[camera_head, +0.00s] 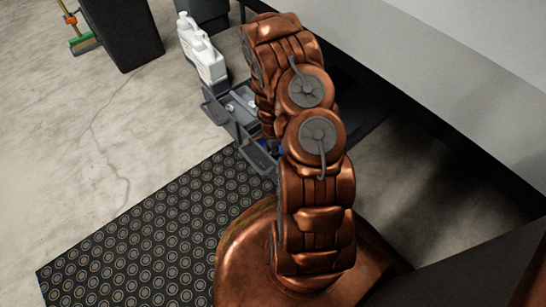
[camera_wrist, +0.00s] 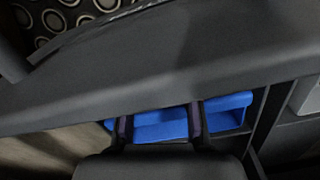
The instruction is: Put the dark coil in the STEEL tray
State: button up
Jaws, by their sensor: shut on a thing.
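My gripper (camera_wrist: 160,124) shows in the wrist view as two dark fingers, one on each side of a blue patch. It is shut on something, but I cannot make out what. A blue object (camera_wrist: 228,108) shows between the fingers and beyond the right one. A broad dark grey surface crosses the wrist view close to the camera and hides much of the scene. In the head view my arm covers my gripper. I cannot make out the dark coil or the steel tray in either view.
A grey cart or tray unit (camera_head: 216,107) stands partly behind my arm, with white bottles (camera_head: 203,52) at its far end. A black bin (camera_head: 121,30) stands at the upper left. A dark ringed mat (camera_head: 150,225) covers the floor at lower left. A long bench (camera_head: 470,80) runs along the right.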

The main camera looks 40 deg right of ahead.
notch_tip(320, 180, down, 3)
jog(key=shift+a+f+b, duration=0.1)
jog(key=shift+f+b, duration=0.05)
jog(key=shift+b, duration=0.45)
jog(key=o, duration=0.5)
jog(key=shift+o, duration=0.2)
